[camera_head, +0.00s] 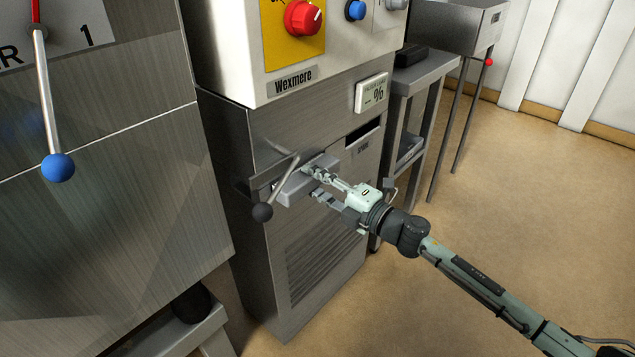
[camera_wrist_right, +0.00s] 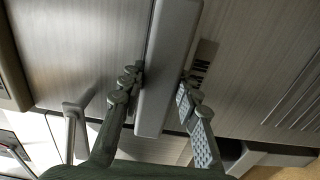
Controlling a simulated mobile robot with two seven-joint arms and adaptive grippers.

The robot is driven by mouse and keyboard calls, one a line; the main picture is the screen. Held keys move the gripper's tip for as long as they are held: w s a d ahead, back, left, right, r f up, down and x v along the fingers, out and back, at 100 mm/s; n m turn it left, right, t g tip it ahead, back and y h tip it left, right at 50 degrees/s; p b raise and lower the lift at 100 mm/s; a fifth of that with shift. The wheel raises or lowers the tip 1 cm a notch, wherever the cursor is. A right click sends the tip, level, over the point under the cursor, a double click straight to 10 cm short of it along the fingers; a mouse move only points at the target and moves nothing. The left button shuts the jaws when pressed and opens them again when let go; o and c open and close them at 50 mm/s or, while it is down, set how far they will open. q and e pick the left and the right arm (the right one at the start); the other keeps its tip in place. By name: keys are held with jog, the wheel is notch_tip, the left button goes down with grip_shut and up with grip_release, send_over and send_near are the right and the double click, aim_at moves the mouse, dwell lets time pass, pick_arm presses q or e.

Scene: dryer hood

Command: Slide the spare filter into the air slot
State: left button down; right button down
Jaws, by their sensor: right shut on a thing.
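A grey block, which looks like the filter (camera_head: 292,190), is at the front of the Wexmere machine, left of and below the dark slot (camera_head: 362,132). My right gripper (camera_head: 314,182) is shut on it, one finger on each side. In the right wrist view the filter (camera_wrist_right: 167,60) runs as a long bar between the fingertips (camera_wrist_right: 160,88). Its far end meets the metal front; I cannot tell whether it sits inside an opening, as the air slot's mouth is hidden. My left gripper is not in view.
Vent louvres (camera_head: 315,255) lie below. A large cabinet with a blue-ball lever (camera_head: 58,168) stands left. A side table (camera_head: 425,72) stands right; the floor at right is open.

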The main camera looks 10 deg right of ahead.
jog(key=shift+w+a+r, duration=0.1)
jog(key=shift+w+a, duration=0.15)
jog(key=c, duration=1)
grip_release()
jog(key=shift+s+d+f, duration=0.2)
jog(key=shift+s+d, duration=0.1)
jog(key=v, duration=1.1)
jog(key=shift+s+r, duration=0.1)
jog(key=shift+r, duration=0.05)
